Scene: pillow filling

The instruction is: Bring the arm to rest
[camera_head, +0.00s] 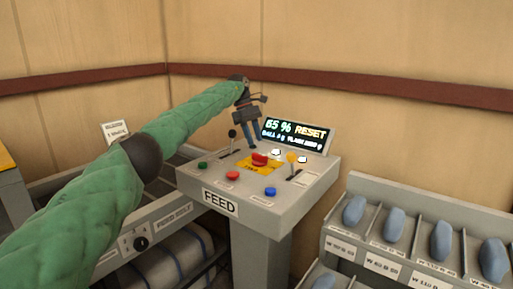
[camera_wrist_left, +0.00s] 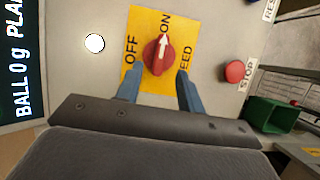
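My left arm (camera_head: 90,205), in a green quilted sleeve, reaches in from the left over the feed console (camera_head: 219,184). My left gripper (camera_head: 251,137) points down above the console top, close to the red rotary knob (camera_head: 260,158) on its yellow plate. In the left wrist view the two blue fingers (camera_wrist_left: 157,92) stand apart, one on each side below the red knob (camera_wrist_left: 158,54), with nothing between them. The knob's white arrow points toward ON. My right gripper is out of view.
A rack (camera_head: 427,212) of blue-grey rounded pieces stands at the right. A wall (camera_head: 370,40) is close behind.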

